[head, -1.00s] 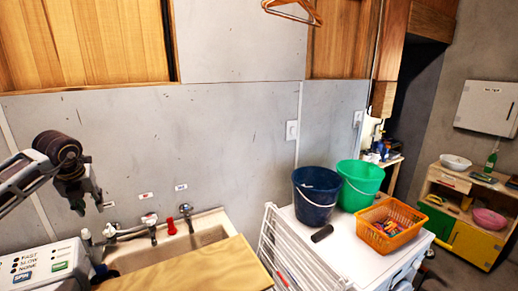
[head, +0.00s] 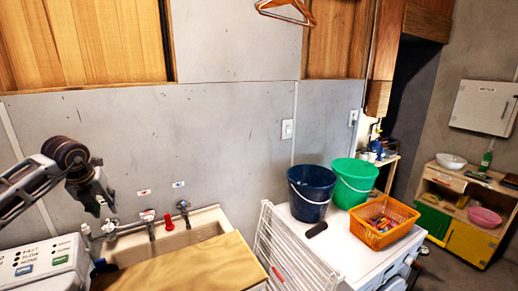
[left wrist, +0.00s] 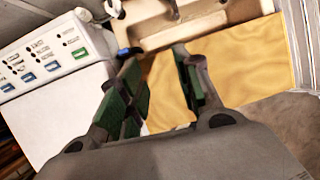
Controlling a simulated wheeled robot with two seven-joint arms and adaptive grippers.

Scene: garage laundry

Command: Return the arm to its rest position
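My left arm comes in from the left of the head view, with its gripper (head: 103,207) pointing down in front of the grey wall, near the left end of the sink. In the left wrist view the two green-lined fingers of my left gripper (left wrist: 157,62) stand apart with nothing between them. Beyond them lie the wooden board (left wrist: 235,65) and the sink (left wrist: 150,28). My right gripper is in neither view.
A white washer panel (head: 40,262) is below my left arm. The sink (head: 208,222) has taps and a red-topped item (head: 146,217). A white drying rack (head: 285,255), blue bucket (head: 311,193), green bucket (head: 354,182) and orange basket (head: 384,223) stand to the right.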

